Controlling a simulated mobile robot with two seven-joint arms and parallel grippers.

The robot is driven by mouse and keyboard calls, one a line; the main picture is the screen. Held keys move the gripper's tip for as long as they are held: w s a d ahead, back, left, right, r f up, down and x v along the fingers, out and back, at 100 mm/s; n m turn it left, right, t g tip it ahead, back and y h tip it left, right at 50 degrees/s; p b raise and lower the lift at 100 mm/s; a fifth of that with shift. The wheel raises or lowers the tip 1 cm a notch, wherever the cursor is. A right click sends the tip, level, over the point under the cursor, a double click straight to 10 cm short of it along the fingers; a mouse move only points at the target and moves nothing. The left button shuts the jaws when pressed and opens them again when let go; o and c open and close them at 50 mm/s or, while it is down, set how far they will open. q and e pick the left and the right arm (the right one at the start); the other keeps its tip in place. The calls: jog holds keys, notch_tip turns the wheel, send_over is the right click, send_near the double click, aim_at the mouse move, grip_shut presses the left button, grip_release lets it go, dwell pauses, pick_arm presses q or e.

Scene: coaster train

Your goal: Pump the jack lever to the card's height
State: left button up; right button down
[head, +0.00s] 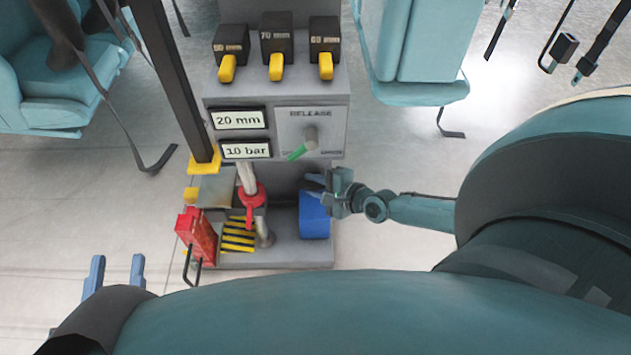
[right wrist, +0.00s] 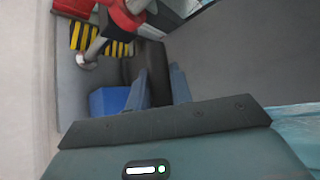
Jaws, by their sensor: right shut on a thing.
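The grey jack stand (head: 275,255) stands on the floor with a red collar (head: 252,197) around its pale rod. My right gripper (head: 328,186) is at the stand's right side, above a blue block (head: 314,218). In the right wrist view its fingers (right wrist: 158,88) are closed on a dark bar (right wrist: 153,65), apparently the jack lever; its other end is hard to make out. One card (head: 238,119) reads 20 mm and another (head: 246,150) reads 10 bar. My left gripper (head: 118,272) is open and empty at the lower left, over the floor.
A release dial (head: 311,138) with a green-tipped handle sits on the panel. Blocks marked 50 mm (head: 231,43), 70 mm (head: 277,38) and 60 mm (head: 324,38) stand on top. A red box (head: 199,235) is at the left. Teal seats (head: 420,60) stand behind.

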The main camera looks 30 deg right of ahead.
jog(key=shift+w+d+r, duration=0.55)
jog(key=shift+w+r, duration=0.3)
jog(key=c, duration=1.3)
grip_release()
jog(key=shift+f, duration=0.2)
pick_arm(q)
jog(key=shift+w, duration=0.1)
pick_arm(e)
jog(key=shift+o, duration=0.2)
jog(key=shift+s+a, duration=0.1)
jog(key=shift+s, duration=0.35)
pick_arm(q)
jog(key=a+g+y+p, duration=0.1)
jog(key=p, duration=0.3)
jog(key=shift+a+n+y, duration=0.2)
jog(key=shift+n+y, duration=0.1)
pick_arm(e)
jog(key=v, duration=1.2)
jog(key=shift+s, duration=0.25)
